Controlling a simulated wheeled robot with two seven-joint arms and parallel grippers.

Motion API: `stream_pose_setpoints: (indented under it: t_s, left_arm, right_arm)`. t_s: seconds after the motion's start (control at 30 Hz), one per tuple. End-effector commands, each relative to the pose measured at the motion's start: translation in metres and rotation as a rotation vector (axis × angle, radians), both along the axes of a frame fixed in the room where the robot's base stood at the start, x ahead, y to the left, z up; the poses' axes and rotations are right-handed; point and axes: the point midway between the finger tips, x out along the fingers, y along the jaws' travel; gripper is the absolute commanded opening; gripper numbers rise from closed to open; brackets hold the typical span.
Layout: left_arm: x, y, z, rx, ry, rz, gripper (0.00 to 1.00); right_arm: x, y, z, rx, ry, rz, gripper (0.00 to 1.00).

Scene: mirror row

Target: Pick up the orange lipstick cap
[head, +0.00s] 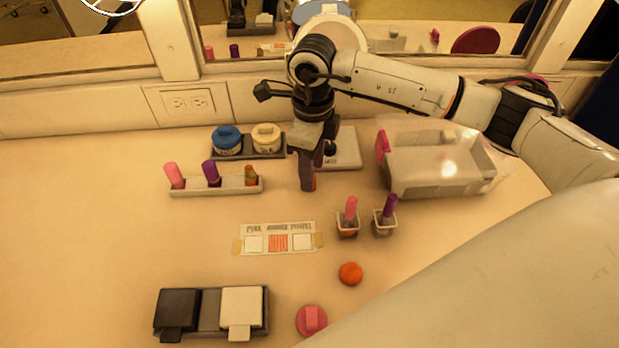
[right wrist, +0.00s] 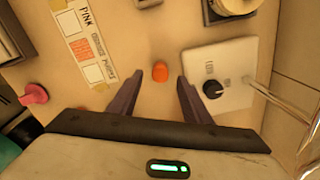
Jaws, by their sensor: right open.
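In the head view only a sliver of orange (head: 314,183) shows beside my right gripper (head: 307,180), which hides the rest. In the right wrist view my right gripper (right wrist: 159,82) is open and empty, pointing down. The cap appears just beyond and between its two fingertips, touching neither finger. The exact height above it is hard to tell. My left gripper is not in view.
A tray (head: 215,189) of lipsticks stands left. Two small cups (head: 347,229) (head: 383,227) with lipsticks and a clear bin (head: 440,180) stand right. An orange ball (head: 350,273) and a pink knobbed piece (head: 312,320) lie in front.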

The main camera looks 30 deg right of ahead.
Motion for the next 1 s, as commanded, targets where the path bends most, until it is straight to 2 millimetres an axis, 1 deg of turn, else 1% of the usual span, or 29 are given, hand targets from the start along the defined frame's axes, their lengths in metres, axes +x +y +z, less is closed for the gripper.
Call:
stream_pose_setpoints:
  t_s: [0.03, 0.1, 0.2, 0.3, 0.47, 0.57, 0.7, 0.73, 1.0]
  left_arm:
    - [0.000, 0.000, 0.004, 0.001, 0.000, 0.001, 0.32]
    - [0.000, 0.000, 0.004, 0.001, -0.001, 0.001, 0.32]
    - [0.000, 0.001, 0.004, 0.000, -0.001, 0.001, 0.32]
    - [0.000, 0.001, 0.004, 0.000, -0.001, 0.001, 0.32]
    - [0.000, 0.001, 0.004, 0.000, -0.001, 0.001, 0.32]
    - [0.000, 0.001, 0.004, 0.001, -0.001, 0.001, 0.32]
    - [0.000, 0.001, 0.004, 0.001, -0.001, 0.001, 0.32]
    - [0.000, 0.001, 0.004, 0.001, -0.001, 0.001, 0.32]
    - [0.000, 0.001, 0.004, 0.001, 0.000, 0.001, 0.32]
  right_arm:
    - [-0.001, 0.002, -0.008, 0.001, 0.005, 0.001, 0.44]
    - [0.000, 0.001, -0.018, 0.000, 0.004, 0.000, 0.44]
    - [0.000, 0.001, -0.027, 0.001, 0.002, 0.000, 0.44]
    - [0.000, 0.001, -0.030, 0.001, 0.001, 0.000, 0.44]
    - [0.001, 0.001, -0.030, 0.001, 0.001, 0.000, 0.44]
    - [0.001, 0.001, -0.030, 0.001, 0.001, 0.000, 0.29]
    - [0.001, 0.001, -0.030, 0.001, 0.000, 0.000, 0.05]
    - [0.001, 0.001, -0.030, 0.001, 0.000, 0.000, 0.03]
    - [0.001, 0.001, -0.029, 0.001, 0.000, 0.000, 0.02]
